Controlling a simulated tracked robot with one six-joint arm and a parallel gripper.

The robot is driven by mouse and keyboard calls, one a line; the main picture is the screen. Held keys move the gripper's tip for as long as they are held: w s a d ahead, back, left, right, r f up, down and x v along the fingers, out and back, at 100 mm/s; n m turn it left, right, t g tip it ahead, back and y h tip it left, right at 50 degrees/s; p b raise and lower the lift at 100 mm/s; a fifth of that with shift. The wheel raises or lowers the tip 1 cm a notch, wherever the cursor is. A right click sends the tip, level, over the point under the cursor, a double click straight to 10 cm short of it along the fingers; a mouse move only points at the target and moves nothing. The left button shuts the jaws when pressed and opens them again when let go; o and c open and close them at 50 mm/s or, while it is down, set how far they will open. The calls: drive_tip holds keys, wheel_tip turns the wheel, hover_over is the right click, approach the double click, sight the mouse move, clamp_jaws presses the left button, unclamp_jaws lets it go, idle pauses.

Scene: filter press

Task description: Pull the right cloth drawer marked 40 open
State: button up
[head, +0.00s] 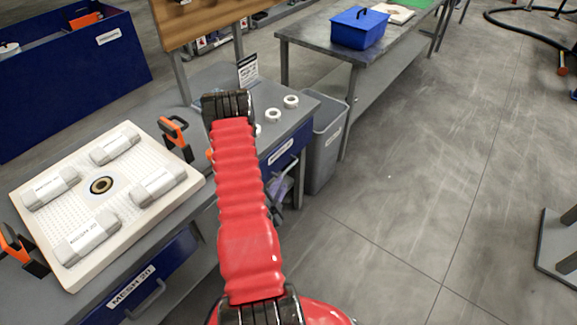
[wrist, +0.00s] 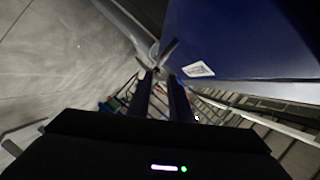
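The right drawer (head: 288,153) is the blue front with a white label under the bench's right end. Its label is too small to read for certain. In the wrist view a large blue face (wrist: 240,35) with a white label fills the upper right. My gripper (wrist: 160,74) shows there as two dark fingers with a gap between them, pointing at a grey metal bar beside the blue face. I cannot tell whether the fingers hold the bar. In the head view my red-sleeved arm covers part of the bench, and my gripper is mostly hidden beyond it, low by the drawer.
The left drawer (head: 135,288) is marked MESH 20. A white filter plate (head: 75,205) with several cloth rolls lies on the bench. A grey bin (head: 325,145) stands close to the right drawer. The floor (head: 400,190) to the right is clear.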

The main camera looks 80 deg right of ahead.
sight(290, 168)
drive_tip(key=shift+d, duration=0.1)
drive_tip(key=x, duration=1.3)
drive_tip(key=shift+d+f, duration=0.15)
drive_tip(key=shift+d, duration=0.1)
drive_tip(key=shift+c, duration=0.2)
drive_tip(key=shift+s, duration=0.1)
clamp_jaws()
